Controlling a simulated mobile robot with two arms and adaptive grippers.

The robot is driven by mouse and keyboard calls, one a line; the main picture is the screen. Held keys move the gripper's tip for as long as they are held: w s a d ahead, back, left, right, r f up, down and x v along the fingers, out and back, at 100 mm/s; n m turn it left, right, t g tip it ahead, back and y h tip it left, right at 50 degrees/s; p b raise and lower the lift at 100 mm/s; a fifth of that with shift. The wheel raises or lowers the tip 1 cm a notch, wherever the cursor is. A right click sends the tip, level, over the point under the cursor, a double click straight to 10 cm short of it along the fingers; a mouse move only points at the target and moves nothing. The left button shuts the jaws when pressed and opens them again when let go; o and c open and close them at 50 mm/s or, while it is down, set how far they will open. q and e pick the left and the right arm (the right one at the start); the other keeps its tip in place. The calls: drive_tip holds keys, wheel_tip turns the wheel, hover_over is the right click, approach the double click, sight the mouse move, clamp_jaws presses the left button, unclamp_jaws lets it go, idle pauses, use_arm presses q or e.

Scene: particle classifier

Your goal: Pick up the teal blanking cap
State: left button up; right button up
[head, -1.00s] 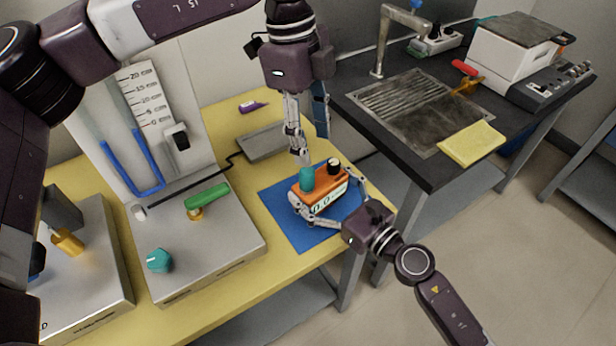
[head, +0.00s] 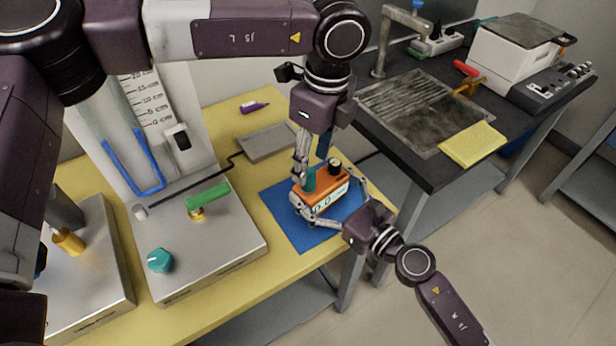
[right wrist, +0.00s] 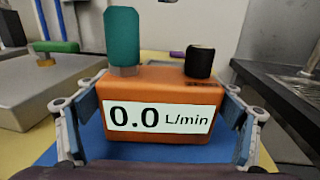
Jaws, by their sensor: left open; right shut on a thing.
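The teal blanking cap (head: 309,181) stands upright on a port of the orange flow meter (head: 326,194). In the right wrist view the cap (right wrist: 122,36) shows clear, seated on a metal fitting at the meter's left. My left gripper (head: 307,166) is open and points down at the cap, with one finger just beside it on the left in the picture. Its exact gap to the cap is hard to tell, and no left finger shows in the right wrist view. My right gripper (right wrist: 160,120) is shut on the meter from both sides.
A black knob or cap (right wrist: 200,62) tops the meter's other port. The meter is over a blue mat (head: 290,228) on the yellow table (head: 222,312). A grey tray (head: 268,143), purple marker (head: 254,107) and panel with green lever (head: 208,195) are nearby.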

use_arm(q)
drive_tip(key=f, duration=0.4)
drive_tip(key=shift+w+a+f, duration=0.1)
drive_tip(key=shift+a+f, duration=0.25)
drive_tip(key=shift+a, duration=0.05)
drive_tip(key=shift+c, duration=0.2)
drive_tip(key=c, duration=1.1)
wheel_tip(320, 180, up, 10)
drive_tip(key=shift+r, duration=0.1)
